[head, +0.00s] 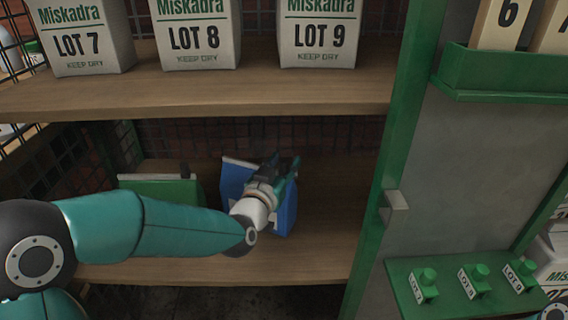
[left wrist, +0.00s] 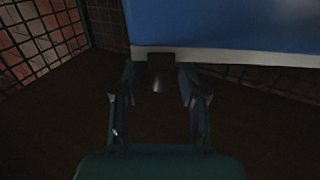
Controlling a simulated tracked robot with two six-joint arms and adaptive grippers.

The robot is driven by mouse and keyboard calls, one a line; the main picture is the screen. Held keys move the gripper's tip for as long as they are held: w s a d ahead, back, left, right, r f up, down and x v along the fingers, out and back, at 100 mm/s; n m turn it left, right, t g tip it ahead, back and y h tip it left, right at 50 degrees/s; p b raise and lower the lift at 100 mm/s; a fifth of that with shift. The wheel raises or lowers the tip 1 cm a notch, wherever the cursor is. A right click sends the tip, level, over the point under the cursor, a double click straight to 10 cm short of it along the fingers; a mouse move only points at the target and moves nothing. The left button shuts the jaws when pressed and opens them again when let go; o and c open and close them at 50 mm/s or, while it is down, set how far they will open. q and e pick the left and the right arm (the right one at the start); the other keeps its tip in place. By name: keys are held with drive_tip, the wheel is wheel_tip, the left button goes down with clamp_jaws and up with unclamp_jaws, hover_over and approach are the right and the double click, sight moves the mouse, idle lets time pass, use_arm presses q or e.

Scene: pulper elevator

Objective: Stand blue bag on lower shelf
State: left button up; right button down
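The blue bag (head: 287,215) is on the lower shelf (head: 325,225), and it looks slightly tilted. In the left wrist view the blue bag (left wrist: 235,22) fills the top, with a pale band along its edge. A dark tab (left wrist: 161,72) sticks out from that edge. My left gripper (head: 285,172) is in front of the bag and hides part of it. In the left wrist view its fingers (left wrist: 160,88) are apart on either side of the tab, with gaps visible. My right gripper is not in view.
A green bag (head: 160,188) is left of the blue one, partly behind my left arm. The upper shelf (head: 190,92) holds several white lot bags. A green post (head: 392,150) bounds the shelves at right. The lower shelf is clear to the right of the blue bag.

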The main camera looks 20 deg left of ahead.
use_arm(q)
drive_tip(key=shift+s+r, duration=0.1)
drive_tip(key=s+a+p, duration=0.1)
drive_tip(key=s, duration=1)
drive_tip(key=shift+s+a, duration=0.15)
drive_tip(key=shift+s, duration=0.2)
